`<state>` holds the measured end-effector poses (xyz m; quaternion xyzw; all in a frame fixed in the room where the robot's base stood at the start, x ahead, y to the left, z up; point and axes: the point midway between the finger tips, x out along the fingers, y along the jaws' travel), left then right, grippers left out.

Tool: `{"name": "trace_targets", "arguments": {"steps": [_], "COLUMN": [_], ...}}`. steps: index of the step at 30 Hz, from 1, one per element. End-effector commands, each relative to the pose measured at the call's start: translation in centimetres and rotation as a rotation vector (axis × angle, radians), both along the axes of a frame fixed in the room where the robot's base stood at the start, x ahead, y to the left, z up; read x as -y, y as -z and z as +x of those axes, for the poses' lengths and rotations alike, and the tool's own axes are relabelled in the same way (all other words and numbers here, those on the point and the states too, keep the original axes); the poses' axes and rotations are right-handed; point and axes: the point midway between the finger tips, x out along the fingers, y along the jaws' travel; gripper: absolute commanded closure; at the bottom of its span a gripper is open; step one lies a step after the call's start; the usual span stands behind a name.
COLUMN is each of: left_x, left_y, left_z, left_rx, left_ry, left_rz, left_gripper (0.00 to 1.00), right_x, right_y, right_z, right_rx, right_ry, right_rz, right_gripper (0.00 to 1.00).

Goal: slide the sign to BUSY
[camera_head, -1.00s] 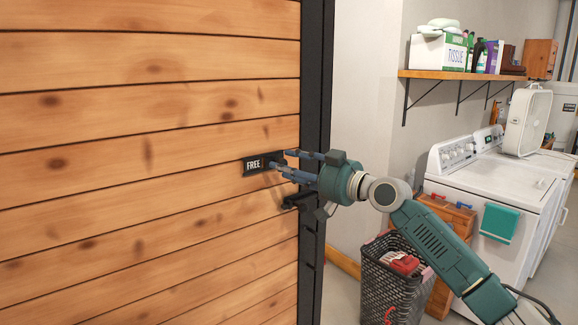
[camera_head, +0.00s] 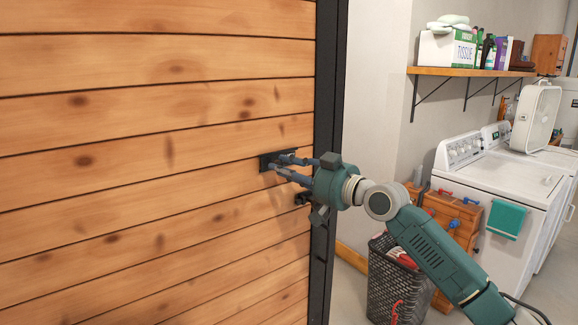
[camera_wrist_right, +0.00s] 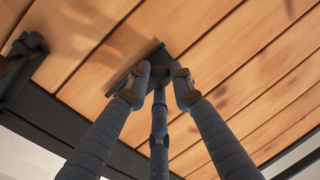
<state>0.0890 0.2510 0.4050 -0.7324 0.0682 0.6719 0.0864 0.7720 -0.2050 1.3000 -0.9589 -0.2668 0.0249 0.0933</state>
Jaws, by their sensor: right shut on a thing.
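The sign is a small black plate (camera_head: 266,161) on the wooden door, near its right edge. No lettering is readable on it now, and my fingers hide part of it. In the right wrist view the dark plate (camera_wrist_right: 152,58) shows on the planks beyond my fingertips. My right gripper (camera_head: 281,164) reaches in from the right, with its fingertips at the plate. In the wrist view its fingers (camera_wrist_right: 160,85) are drawn together at the plate, shut on a part of the sign that they mostly hide. My left gripper is not in view.
A black door handle (camera_head: 303,198) sits just below my right gripper, and shows at the left of the wrist view (camera_wrist_right: 20,62). The dark door frame (camera_head: 328,120) stands at right. Beyond are a laundry basket (camera_head: 392,285), a wooden cabinet (camera_head: 452,222), white machines (camera_head: 490,178) and a shelf (camera_head: 470,71).

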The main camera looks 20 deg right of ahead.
Motion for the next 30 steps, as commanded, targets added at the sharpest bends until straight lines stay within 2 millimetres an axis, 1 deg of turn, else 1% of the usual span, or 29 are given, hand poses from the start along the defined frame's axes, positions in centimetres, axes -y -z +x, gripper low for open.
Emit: {"name": "trace_targets", "arguments": {"steps": [1, 4, 5, 6, 7, 11, 14, 16, 19, 23, 30], "left_x": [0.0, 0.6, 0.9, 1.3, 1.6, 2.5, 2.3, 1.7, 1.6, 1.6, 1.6], "left_y": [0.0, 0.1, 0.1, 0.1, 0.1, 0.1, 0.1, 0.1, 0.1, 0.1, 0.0], "left_z": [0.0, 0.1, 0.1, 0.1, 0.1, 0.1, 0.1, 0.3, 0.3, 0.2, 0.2], "left_rx": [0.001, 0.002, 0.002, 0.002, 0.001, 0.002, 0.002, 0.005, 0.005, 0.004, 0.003], "left_ry": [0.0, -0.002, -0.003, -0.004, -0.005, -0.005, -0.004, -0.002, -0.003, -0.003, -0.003], "left_rz": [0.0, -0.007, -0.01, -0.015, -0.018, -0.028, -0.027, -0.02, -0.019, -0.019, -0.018], "left_gripper": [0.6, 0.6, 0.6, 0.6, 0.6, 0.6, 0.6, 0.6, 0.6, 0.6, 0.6], "right_x": [-0.5, -0.4, -0.4, -0.4, -0.4, -0.3, -0.2, -0.1, 0.3, 1.4, 3.9], "right_y": [0.3, 0.4, 0.4, 0.4, 0.4, 0.3, 0.2, 0.2, 0.3, 0.4, 0.4], "right_z": [-0.1, -0.1, -0.1, -0.1, -0.1, 0.0, 0.0, -0.1, -0.6, -2.4, -6.8], "right_rx": [-0.006, -0.007, -0.007, -0.007, -0.006, -0.005, -0.004, -0.004, -0.004, -0.005, -0.007], "right_ry": [-0.009, -0.008, -0.008, -0.007, -0.007, -0.006, -0.004, -0.004, -0.003, -0.001, -0.003], "right_rz": [0.001, 0.001, 0.001, 0.0, 0.0, 0.001, 0.0, 0.0, -0.001, -0.004, -0.004], "right_gripper": [1.0, 1.0, 0.74, 0.66, 0.6, 0.59, 0.59, 0.59, 0.59, 0.59, 0.59]}}
